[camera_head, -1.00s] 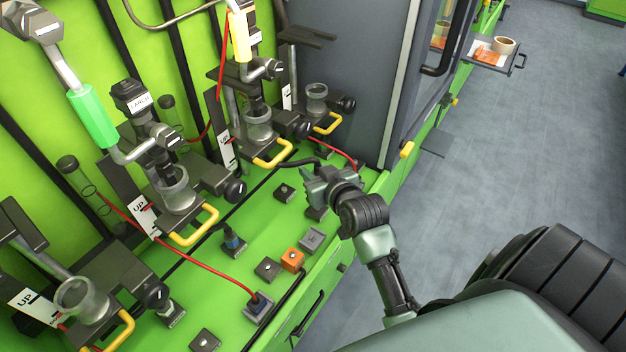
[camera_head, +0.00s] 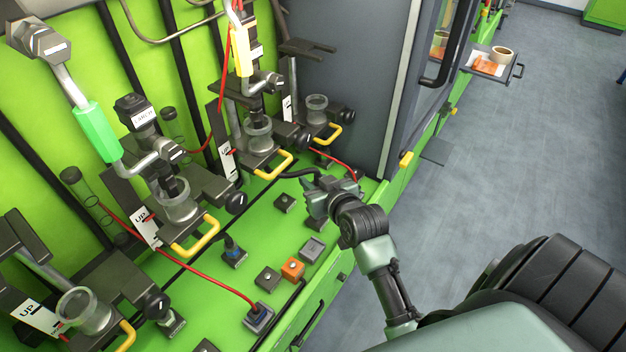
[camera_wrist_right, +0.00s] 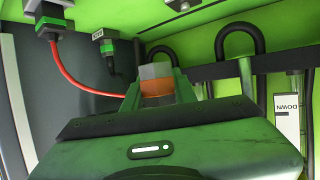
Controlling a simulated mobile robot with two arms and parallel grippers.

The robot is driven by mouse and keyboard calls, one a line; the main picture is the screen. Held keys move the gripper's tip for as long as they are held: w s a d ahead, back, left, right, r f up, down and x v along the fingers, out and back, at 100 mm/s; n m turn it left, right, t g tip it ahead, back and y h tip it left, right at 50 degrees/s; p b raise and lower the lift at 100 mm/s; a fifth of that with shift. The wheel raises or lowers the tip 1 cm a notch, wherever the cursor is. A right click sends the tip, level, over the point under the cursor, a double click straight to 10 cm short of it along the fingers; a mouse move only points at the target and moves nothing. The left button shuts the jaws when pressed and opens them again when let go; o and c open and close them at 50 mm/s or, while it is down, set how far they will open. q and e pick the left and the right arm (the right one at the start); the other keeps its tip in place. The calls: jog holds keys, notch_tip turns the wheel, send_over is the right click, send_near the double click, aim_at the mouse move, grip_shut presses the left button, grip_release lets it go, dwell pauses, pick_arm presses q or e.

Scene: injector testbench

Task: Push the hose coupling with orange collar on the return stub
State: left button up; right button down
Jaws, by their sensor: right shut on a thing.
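My right gripper (camera_head: 318,197) is low over the right end of the green bench, with its palm turned away from the head camera. In the right wrist view my right gripper (camera_wrist_right: 157,92) is shut on the hose coupling with orange collar (camera_wrist_right: 157,88); its grey body shows between the two fingers. In the head view the gripper hides the coupling, and a black hose runs left from the hand. I cannot tell the return stub for sure; a fitting with a black hose (camera_wrist_right: 108,45) is near the fingers. My left gripper is not in view.
Yellow-handled clamp units with glass cups stand left of the hand, the nearest handle (camera_head: 272,164) close by. An orange button (camera_head: 292,269) and several dark square blocks sit on the bench. A red hose (camera_wrist_right: 75,85) passes close left of the fingers. A grey cabinet stands behind.

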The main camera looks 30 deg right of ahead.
jog(key=shift+p, duration=0.35)
send_over(281, 194)
notch_tip(281, 194, down, 5)
jog(key=shift+f+b, duration=0.1)
jog(key=shift+b, duration=0.35)
jog(key=shift+s+f+b, duration=0.1)
jog(key=shift+f+b, duration=1.05)
jog(key=shift+b, duration=0.15)
jog(key=shift+f, duration=0.5)
jog(key=shift+r, duration=0.15)
